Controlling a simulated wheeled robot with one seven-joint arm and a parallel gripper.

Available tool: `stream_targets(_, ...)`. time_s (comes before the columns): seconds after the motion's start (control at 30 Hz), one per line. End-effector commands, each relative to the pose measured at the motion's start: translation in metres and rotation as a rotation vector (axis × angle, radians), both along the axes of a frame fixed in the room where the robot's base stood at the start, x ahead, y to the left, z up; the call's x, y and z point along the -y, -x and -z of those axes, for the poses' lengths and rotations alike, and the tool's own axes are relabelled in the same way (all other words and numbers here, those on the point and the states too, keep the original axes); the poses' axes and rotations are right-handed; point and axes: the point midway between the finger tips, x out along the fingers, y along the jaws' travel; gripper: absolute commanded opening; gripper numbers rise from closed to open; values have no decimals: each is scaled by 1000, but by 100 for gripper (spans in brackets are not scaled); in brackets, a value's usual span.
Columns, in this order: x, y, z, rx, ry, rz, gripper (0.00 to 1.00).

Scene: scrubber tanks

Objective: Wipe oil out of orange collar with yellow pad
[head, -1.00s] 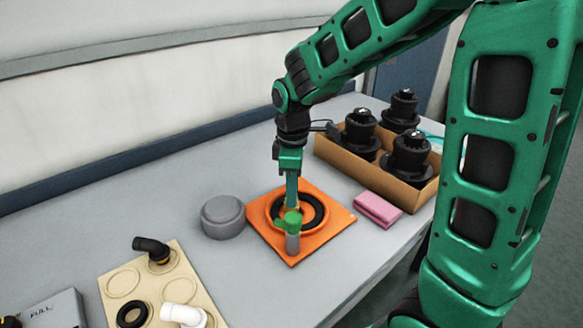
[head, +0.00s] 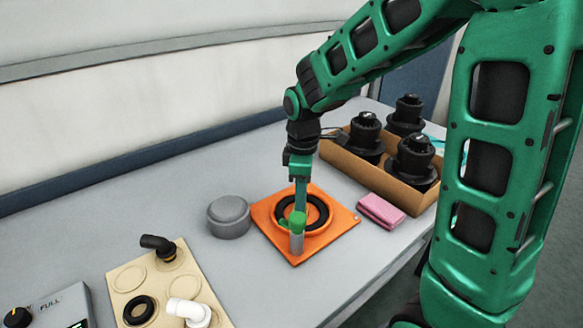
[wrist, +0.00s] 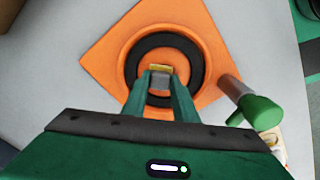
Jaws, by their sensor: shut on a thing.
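The orange collar (head: 334,218) is a raised ring on a square orange plate lying on the bench. A wide black band (wrist: 187,52), which looks like the oil, runs around inside it in both views. My gripper (wrist: 160,88) points down over the collar's middle, its fingers closed on a small grey block with a yellow edge, the yellow pad (wrist: 161,67). In the head view the pad is mostly hidden behind a green-topped grey cylinder.
The green-topped cylinder (head: 297,243) stands at the collar's near edge, close to my fingers. A grey round lid (head: 229,217) sits left, a pink sponge (head: 381,211) right. A cardboard box (head: 405,190) of black parts stands behind. A beige board (head: 150,296) with fittings lies front left.

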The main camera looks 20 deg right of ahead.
Motion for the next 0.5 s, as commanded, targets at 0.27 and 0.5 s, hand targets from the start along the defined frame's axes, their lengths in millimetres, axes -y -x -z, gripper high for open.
stream_targets(0.27, -9, -4, -20, 7, -2, -8, 5)
stream_targets(0.5, -17, -3, -39, 3, -2, -21, 5)
